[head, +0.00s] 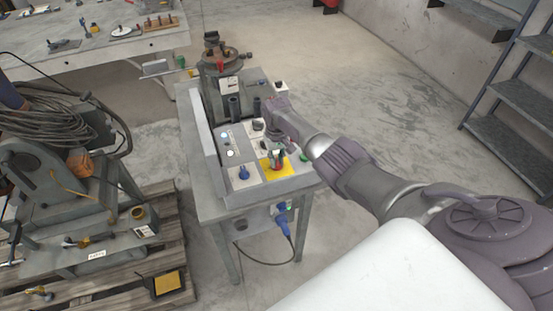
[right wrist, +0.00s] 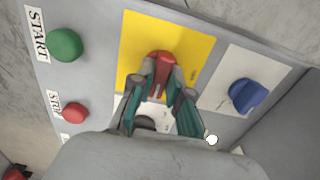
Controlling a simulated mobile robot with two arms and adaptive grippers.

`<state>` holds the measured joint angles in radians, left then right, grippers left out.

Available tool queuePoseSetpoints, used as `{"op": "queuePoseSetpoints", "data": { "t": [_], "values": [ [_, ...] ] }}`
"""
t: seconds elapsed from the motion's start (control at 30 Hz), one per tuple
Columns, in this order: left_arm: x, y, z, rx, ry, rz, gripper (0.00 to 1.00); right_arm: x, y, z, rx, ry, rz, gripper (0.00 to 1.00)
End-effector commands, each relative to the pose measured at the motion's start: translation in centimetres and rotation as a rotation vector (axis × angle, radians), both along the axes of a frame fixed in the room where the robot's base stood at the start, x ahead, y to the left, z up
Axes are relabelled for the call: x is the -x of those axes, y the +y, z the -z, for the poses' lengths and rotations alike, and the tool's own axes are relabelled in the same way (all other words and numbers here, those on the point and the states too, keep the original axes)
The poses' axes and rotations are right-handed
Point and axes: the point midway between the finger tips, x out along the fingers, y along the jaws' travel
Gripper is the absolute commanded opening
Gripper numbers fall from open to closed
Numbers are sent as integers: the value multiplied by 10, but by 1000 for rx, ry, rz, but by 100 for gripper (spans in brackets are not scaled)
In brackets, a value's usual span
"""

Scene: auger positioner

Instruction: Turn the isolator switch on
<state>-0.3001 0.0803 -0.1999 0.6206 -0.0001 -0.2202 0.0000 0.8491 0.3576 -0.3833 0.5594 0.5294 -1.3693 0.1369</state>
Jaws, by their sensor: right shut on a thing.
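The isolator switch is a red rotary knob (right wrist: 160,58) on a yellow plate (right wrist: 196,45) on the sloped grey control panel. My right gripper (right wrist: 162,80) reaches over the plate with its fingertips closed on both sides of the red knob. In the head view the right gripper (head: 277,155) is at the yellow plate (head: 290,171), near the panel's front right corner. The fingers hide part of the knob, and I cannot read its on or off position. My left gripper is in neither view.
In the right wrist view a blue knob (right wrist: 247,95) is right of the yellow plate, and a green START button (right wrist: 65,44) and red stop button (right wrist: 75,112) are left of it. A pallet with machinery (head: 80,190) stands left of the panel's table (head: 215,208). Open floor (head: 400,90) lies behind.

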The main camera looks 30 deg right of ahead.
Motion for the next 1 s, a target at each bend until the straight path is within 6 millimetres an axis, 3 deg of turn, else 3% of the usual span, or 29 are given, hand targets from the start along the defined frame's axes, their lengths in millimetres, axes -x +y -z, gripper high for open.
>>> {"op": "queuePoseSetpoints", "data": {
  "t": [0.27, 0.3, 0.43, 0.77, 1.0],
  "values": [
    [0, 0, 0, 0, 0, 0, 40, -1, 0, -1, 0, -4, 3, 0],
    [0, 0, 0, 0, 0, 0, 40, -1, 0, -1, 0, -4, 3, 20],
    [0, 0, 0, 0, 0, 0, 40, -1, 0, -1, 0, -3, 3, 41],
    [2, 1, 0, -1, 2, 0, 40, 0, 0, -1, 0, -2, 1, 42],
    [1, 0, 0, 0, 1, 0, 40, -1, -1, -25, 1, -4, 0, 42]
  ]
}}
